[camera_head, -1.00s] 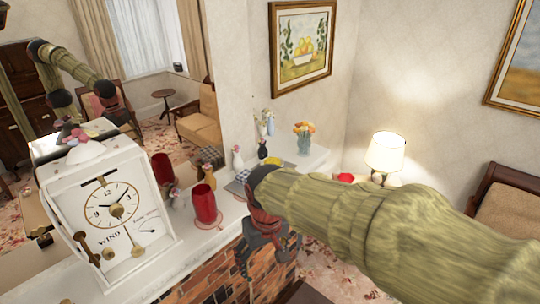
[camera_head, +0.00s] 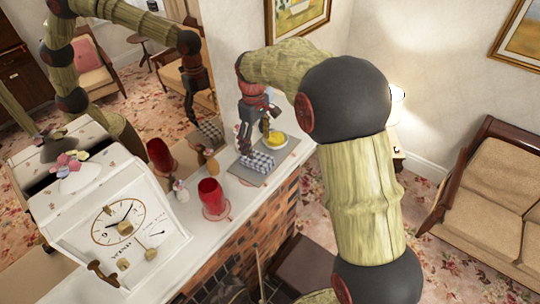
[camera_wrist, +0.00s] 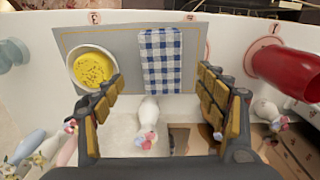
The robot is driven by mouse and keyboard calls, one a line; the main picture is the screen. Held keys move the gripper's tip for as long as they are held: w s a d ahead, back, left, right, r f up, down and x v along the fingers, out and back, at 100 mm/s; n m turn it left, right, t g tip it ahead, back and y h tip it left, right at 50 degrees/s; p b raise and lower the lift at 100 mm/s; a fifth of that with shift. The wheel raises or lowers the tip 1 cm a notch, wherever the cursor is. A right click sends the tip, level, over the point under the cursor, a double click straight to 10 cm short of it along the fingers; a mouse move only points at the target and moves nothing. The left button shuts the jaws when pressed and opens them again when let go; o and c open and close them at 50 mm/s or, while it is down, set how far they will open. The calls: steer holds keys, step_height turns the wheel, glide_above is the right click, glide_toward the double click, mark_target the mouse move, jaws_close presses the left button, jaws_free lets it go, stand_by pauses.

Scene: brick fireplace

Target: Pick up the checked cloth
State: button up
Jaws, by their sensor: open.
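The blue-and-white checked cloth (camera_head: 258,162) lies on a grey mat (camera_head: 242,178) on the white mantel. In the wrist view the cloth (camera_wrist: 161,62) is a folded strip, ahead of my gripper (camera_wrist: 160,82) and between the lines of its two fingers. My gripper is open and empty. In the head view my gripper (camera_head: 256,138) hangs over the mat, close above the cloth. I cannot tell whether the fingertips touch anything.
A white bowl with yellow contents (camera_wrist: 90,68) stands on the mat beside the cloth. A white figurine with flowers (camera_wrist: 148,120) shows below the cloth. A red cup (camera_head: 212,197) and a white clock (camera_head: 120,220) stand along the mantel. A mirror backs it.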

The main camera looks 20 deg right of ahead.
mark_target(255, 157)
steer(key=shift+s+a+f, duration=0.1)
steer(key=shift+w+f, duration=0.2)
steer(key=shift+f, duration=0.3)
steer(key=shift+w+f, duration=0.15)
steer(key=shift+f, duration=0.35)
steer(key=shift+s+a+f+p, duration=0.1)
steer(key=shift+s+f+p, duration=0.05)
steer(key=shift+f+p, duration=0.45)
steer(key=f, duration=0.2)
steer(key=f+p, duration=0.1)
steer(key=shift+w+a+f, duration=0.2)
steer(key=shift+a+f, duration=0.05)
steer(key=shift+f, duration=0.05)
steer(key=shift+s+f, duration=0.15)
steer(key=shift+f, duration=0.25)
steer(key=c, duration=1.3)
